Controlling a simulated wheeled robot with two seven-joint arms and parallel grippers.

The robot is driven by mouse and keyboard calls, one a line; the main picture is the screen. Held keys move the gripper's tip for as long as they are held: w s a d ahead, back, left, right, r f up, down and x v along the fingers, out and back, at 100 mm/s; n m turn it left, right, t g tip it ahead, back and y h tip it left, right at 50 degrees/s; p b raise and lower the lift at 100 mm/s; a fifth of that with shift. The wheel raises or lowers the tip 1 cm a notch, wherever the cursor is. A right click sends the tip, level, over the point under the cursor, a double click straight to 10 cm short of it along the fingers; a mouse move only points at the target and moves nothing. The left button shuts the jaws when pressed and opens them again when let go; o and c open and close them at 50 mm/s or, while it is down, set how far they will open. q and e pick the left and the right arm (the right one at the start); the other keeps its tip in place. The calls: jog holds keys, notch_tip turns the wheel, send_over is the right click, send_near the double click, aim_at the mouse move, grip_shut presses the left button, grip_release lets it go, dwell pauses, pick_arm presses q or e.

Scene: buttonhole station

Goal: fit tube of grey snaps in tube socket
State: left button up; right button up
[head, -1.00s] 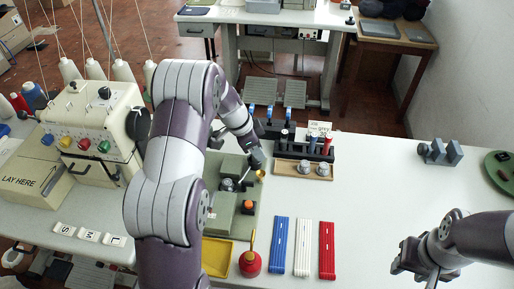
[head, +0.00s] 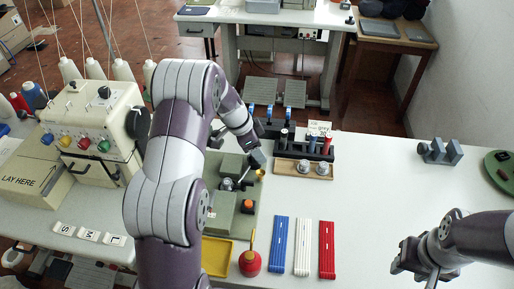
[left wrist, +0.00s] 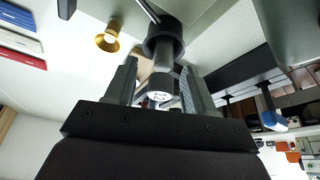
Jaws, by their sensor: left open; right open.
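The grey tube (left wrist: 161,80) with a white end stands between the fingers of my left gripper (left wrist: 160,88) in the left wrist view. Its far end meets a black ring, the tube socket (left wrist: 165,35), and appears to sit inside it. The fingers are open, one on each side of the tube. In the head view my left gripper (head: 258,158) is over the back of the green machine (head: 223,208), and the tube there is mostly hidden. My right gripper (head: 410,262) is open and empty above the table at the right.
A brass cup (left wrist: 108,37) is close beside the socket. A black rack (head: 297,150) with tubes and a grey label (head: 319,128) stands behind a wooden tray (head: 285,172). Blue, white and red strips, a red oiler (head: 250,264) and a yellow tray (head: 216,256) lie in front.

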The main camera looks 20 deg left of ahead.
pick_arm(q)
jog(key=v, duration=1.2)
jog(key=s+d+f+n+y, duration=0.1)
jog(key=s+d+f+n, duration=0.1)
jog(key=s, duration=0.4)
jog(key=s+d+f+n+y, duration=0.1)
jog(key=s+d+n, duration=0.3)
jog(key=s, duration=0.3)
jog(key=s+d+f+n+g+y, duration=0.1)
jog(key=s+d+f+n, duration=0.1)
jog(key=s, duration=0.5)
jog(key=shift+s+d+f+n+y+b, duration=0.15)
jog(key=shift+d+f+n+y+b, duration=0.2)
jog(key=shift+d+n, duration=0.7)
